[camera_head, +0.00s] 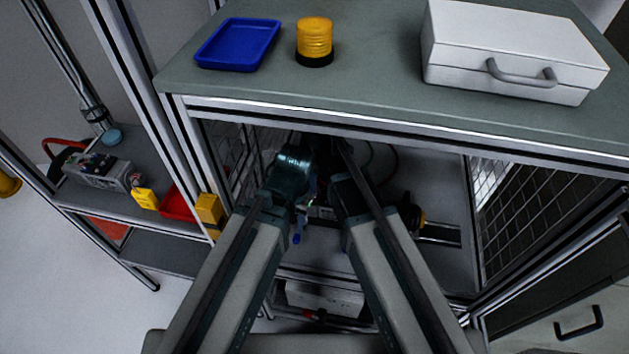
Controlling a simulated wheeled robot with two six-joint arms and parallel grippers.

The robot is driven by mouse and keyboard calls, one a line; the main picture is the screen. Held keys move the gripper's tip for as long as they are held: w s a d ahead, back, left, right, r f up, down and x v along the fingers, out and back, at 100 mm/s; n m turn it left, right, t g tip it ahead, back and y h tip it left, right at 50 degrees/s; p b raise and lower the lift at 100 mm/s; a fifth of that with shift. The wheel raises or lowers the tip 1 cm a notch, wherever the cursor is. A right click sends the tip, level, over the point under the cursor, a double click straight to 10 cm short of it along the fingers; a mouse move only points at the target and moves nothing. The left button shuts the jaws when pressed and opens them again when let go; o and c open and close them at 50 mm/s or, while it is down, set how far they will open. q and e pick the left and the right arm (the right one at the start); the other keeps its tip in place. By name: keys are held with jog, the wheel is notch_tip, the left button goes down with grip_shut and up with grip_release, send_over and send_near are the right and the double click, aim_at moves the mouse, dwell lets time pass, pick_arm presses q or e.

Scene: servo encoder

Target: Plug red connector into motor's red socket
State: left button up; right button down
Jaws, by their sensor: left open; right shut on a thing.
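Both my arms reach into the dark bay under the grey worktop. My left gripper (300,218) hangs below the teal wrist of my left arm, open, with a small blue part at its lower end. My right gripper (322,172) is higher, in the shadow under the worktop edge and largely hidden by my arms. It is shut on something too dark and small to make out. A thin red cable (392,158) curves at the back of the bay. I cannot pick out the red connector, the motor or its red socket.
A black part with a yellow ring (419,216) sits by a metal rail (440,234) in the bay. A blue tray (238,44), an amber beacon (314,40) and a white case (510,55) stand on the worktop (370,75). Metal frame posts and mesh bound the bay.

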jog(key=shift+f, duration=0.2)
jog(key=c, duration=0.6)
grip_release()
jog(key=shift+r, duration=0.1)
notch_tip(320, 180, up, 12)
jog(key=p, duration=1.2)
